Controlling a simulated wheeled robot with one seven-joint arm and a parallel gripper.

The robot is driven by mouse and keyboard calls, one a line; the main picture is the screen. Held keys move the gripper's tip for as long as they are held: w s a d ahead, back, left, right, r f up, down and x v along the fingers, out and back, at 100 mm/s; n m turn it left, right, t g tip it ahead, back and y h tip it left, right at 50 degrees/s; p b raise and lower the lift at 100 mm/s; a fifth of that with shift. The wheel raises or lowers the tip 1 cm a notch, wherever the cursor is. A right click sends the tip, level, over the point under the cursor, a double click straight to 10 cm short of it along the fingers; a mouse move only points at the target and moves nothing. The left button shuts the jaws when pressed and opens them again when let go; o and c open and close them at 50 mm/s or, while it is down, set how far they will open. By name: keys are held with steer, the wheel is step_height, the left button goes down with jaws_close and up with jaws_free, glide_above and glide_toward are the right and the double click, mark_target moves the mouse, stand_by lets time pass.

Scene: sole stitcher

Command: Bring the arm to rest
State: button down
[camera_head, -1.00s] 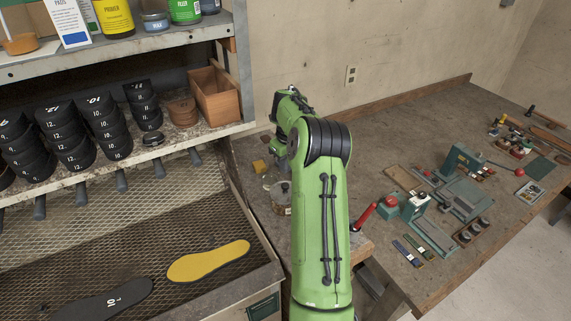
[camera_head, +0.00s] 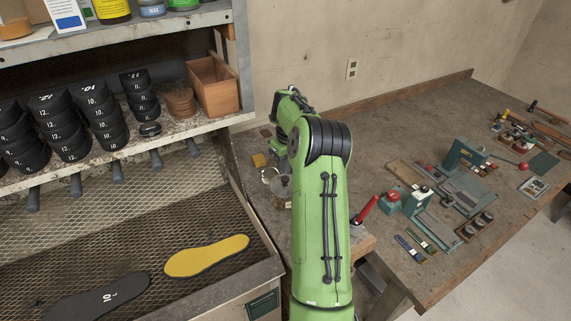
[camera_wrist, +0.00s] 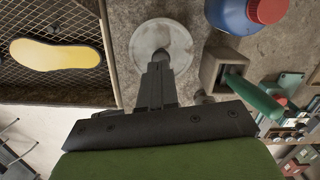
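My green arm (camera_head: 325,210) rises through the middle of the head view and bends at a dark-ringed joint. Its far end sits over the left part of the workbench (camera_head: 390,125), and the fingertips are hidden there. In the wrist view my gripper (camera_wrist: 158,70) has its two dark fingers together, with nothing seen between them. A pale round disc (camera_wrist: 160,42) lies beyond the fingertips. I cannot tell how far below them it is.
A yellow sole (camera_head: 207,256) and a black sole (camera_head: 100,297) lie on the mesh tray at left. A wooden box (camera_head: 214,92) stands on the shelf above. A can (camera_head: 282,191) is close beside my arm. Green tools (camera_head: 463,157) and a red-handled device (camera_head: 367,208) are at right.

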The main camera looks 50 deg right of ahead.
steer(key=shift+f+b, duration=1.05)
steer(key=shift+f, duration=0.3)
steer(key=shift+r, duration=0.1)
step_height(320, 180, up, 7)
steer(key=p, duration=0.5)
stand_by(0.5)
